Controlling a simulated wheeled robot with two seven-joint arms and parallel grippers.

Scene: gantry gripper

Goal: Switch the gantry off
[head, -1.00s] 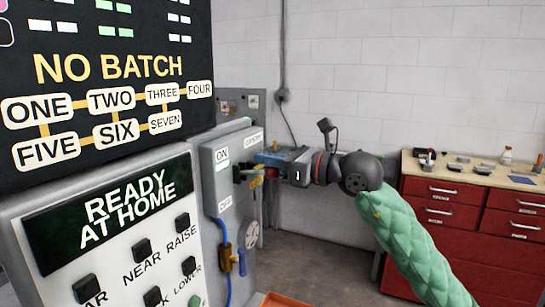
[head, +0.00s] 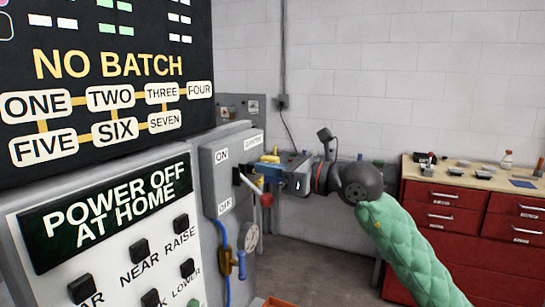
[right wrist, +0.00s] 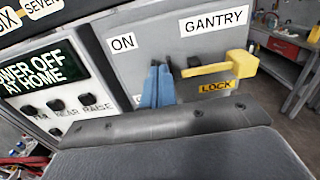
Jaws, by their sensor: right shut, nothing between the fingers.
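The grey switch box (head: 222,180) carries ON, OFF and GANTRY labels. Its dark lever (head: 249,184) ends in a red knob (head: 267,200), which sits low, near the height of the OFF label. My right gripper (head: 262,170) is shut and empty, just above the knob; I cannot tell whether they touch. In the right wrist view its blue fingers (right wrist: 158,86) are together in front of the box, hiding part of its face. A yellow lock handle (right wrist: 222,67) stands beside them above a LOCK label (right wrist: 217,86). The display (head: 110,215) reads "POWER OFF AT HOME". My left gripper is not in view.
A button panel (head: 115,262) with several black buttons stands at left, under a dark batch board (head: 100,70). A blue cable and handle (head: 241,264) hang below the box. A red drawer cabinet (head: 470,240) stands at right. Floor between is clear.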

